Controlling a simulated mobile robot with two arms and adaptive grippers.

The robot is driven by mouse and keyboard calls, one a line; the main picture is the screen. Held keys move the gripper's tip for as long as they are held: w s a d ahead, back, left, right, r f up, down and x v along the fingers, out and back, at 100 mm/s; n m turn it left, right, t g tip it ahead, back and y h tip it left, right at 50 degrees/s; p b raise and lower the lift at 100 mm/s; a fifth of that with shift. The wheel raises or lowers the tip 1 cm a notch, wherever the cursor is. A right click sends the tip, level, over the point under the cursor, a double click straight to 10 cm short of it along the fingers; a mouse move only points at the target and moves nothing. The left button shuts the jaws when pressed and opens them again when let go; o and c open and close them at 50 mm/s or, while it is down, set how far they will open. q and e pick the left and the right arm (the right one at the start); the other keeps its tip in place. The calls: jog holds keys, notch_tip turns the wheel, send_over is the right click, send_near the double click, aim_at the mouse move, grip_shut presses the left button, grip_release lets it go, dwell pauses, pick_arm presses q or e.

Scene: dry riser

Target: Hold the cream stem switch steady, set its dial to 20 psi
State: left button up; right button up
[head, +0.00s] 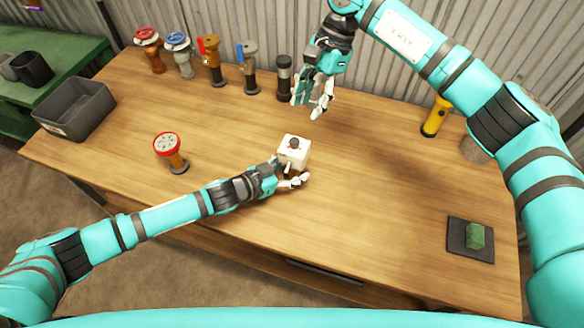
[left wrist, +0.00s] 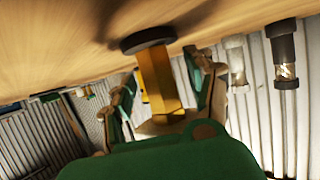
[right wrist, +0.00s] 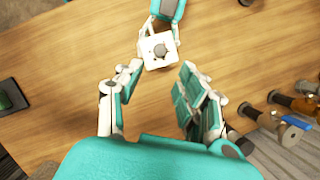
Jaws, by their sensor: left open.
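The cream stem switch (head: 296,158) stands upright on the middle of the table, a white cube with a dark dial (head: 294,143) on top. It also shows in the right wrist view (right wrist: 151,62); the dial reading is too small to tell. In the left wrist view its brass stem (left wrist: 156,82) rises from a dark round base. My left gripper (head: 289,175) is open low at the switch, its fingers on either side of the stem; contact is unclear. My right gripper (head: 309,106) is open and empty, above and behind the switch, fingers pointing down.
A red-wheeled brass valve (head: 170,157) stands left of the switch. Several fittings line the back edge, including a blue-lever one (head: 249,70). A grey bin (head: 62,116) is far left. A yellow flashlight (head: 435,117) and a green sponge (head: 475,236) are right.

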aim_at(294, 141)
pick_arm(q)
grip_shut()
dwell(0.3)
pick_arm(e)
jog(key=shift+o, duration=0.9)
pick_arm(q)
jog(key=shift+a, duration=0.1)
jog(key=shift+s, duration=0.1)
pick_arm(e)
jog(key=s+a+r+n+t+h, duration=0.2)
jog(key=s+a+n+h, duration=0.15)
jog(key=n, duration=0.35)
jog(key=f, duration=0.7)
jog(key=w+f, duration=0.1)
jog(key=f, duration=0.3)
jog(key=shift+d, duration=0.1)
jog(key=shift+c, duration=0.4)
jog(key=shift+m, duration=0.3)
grip_shut()
